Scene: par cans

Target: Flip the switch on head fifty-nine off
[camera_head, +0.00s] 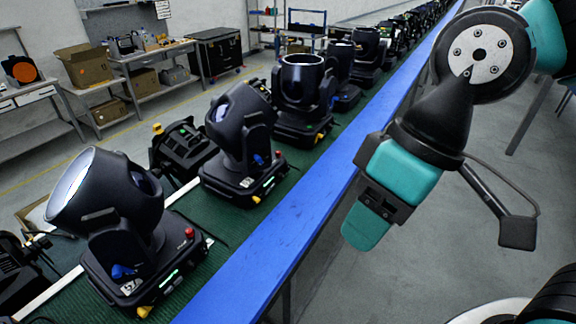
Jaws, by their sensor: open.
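Several black moving-head lights stand in a row on a green-topped bench (222,222). The nearest head (112,190) is at lower left, with a red part (189,232), a blue part (122,272), a lit green strip (168,280) and a yellow part (145,311) on its base. A second head (240,120) behind it has similar parts. The number labels are too small to read, so I cannot tell which is head fifty-nine. My teal and black gripper (374,213) is open and empty, right of the bench's blue edge, apart from every head.
A blue rail (262,264) runs along the bench's near edge. A black fixture (182,150) lies behind the nearer heads. Workbenches with cardboard boxes (84,66) and a black case (217,50) stand at the back left. Grey floor (410,270) is clear to the right.

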